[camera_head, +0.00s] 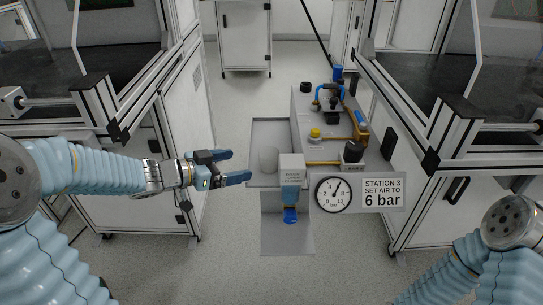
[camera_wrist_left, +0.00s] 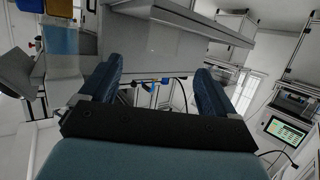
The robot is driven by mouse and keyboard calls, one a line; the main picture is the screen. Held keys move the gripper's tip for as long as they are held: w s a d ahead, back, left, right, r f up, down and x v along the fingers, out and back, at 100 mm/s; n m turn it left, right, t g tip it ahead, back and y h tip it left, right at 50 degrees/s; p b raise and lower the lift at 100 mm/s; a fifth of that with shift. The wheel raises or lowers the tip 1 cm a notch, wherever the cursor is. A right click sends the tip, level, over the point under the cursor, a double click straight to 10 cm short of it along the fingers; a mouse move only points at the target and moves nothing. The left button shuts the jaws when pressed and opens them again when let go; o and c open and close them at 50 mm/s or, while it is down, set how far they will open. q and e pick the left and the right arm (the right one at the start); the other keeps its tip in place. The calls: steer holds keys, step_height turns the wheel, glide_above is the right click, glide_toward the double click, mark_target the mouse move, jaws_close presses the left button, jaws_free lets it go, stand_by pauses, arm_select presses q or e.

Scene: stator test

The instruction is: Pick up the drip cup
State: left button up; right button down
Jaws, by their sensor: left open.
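A pale grey, rounded cup (camera_head: 268,160), which looks like the drip cup, stands on a grey shelf (camera_head: 266,132) left of the air unit in the head view. My left gripper (camera_head: 241,165) is open and empty, its two blue fingers pointing right toward the cup, with a small gap between their tips and it. In the left wrist view the open fingers (camera_wrist_left: 160,75) frame a grey panel, and I cannot clearly make out the cup there. My right gripper is out of the picture; only part of the right arm shows at the lower right.
Right of the cup stands a filter unit (camera_head: 291,170) with a blue drain (camera_head: 290,215) below it. A pressure gauge (camera_head: 333,194) and a "6 bar" sign (camera_head: 382,192) are beside it. A grey block (camera_head: 305,110) carries valves and pipes. Framed cabinets (camera_head: 185,130) flank both sides.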

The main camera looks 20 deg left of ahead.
mark_target(261, 161)
arm_select(q)
steer(key=b+x, duration=0.1)
steer(key=x, duration=0.6)
steer(key=shift+f, duration=0.1)
steer(key=x, duration=0.5)
steer(key=shift+w+a+f+b, duration=0.1)
steer(key=shift+w+a+b, duration=0.05)
steer(key=shift+b, duration=0.25)
steer(key=c, duration=1)
